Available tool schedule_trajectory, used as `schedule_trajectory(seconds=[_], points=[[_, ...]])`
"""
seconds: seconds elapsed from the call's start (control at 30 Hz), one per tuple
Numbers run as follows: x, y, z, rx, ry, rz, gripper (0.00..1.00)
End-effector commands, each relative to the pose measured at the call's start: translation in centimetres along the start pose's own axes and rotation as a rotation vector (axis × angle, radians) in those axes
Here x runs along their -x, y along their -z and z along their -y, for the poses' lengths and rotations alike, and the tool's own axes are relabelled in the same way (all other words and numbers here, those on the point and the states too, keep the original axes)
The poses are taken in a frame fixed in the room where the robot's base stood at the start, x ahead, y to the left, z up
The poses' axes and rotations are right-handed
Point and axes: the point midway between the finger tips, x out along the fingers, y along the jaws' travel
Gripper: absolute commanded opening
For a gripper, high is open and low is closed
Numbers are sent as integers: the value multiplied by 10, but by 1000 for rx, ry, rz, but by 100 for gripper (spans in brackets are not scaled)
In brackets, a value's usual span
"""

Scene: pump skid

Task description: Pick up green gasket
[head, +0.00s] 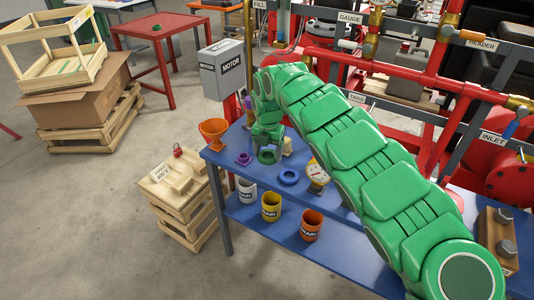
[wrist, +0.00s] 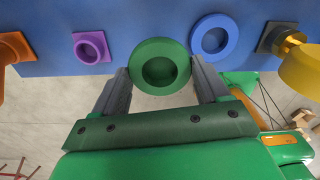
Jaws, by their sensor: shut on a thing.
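The green gasket (wrist: 159,50) is a thick ring with a recessed centre. In the wrist view it sits between the two grey fingers of my gripper (wrist: 160,78), which are shut on its sides. In the head view the gasket (head: 267,157) is at the blue table's left part, under my green arm. My gripper (head: 267,145) is partly hidden there by the arm. I cannot tell whether the gasket touches the tabletop or is slightly raised.
A purple gasket (head: 243,159) and a blue gasket (head: 289,176) lie on the blue table (head: 325,212) either side. An orange funnel (head: 213,132) stands at the table's left corner. A gauge (head: 317,173) is close on the right. Drain cups stand on the lower shelf.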

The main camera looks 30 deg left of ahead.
Motion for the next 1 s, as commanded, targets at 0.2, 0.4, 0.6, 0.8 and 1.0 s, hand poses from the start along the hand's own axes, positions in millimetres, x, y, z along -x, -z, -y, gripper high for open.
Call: schedule_trajectory(seconds=[0.2, 0.4, 0.6, 0.8, 1.0], points=[[18, 11, 9, -1, 2, 4, 44], [30, 23, 16, -1, 4, 2, 44], [36, 33, 22, 0, 2, 3, 44], [40, 44, 30, -1, 4, 1, 44], [46, 54, 36, -2, 3, 4, 44]])
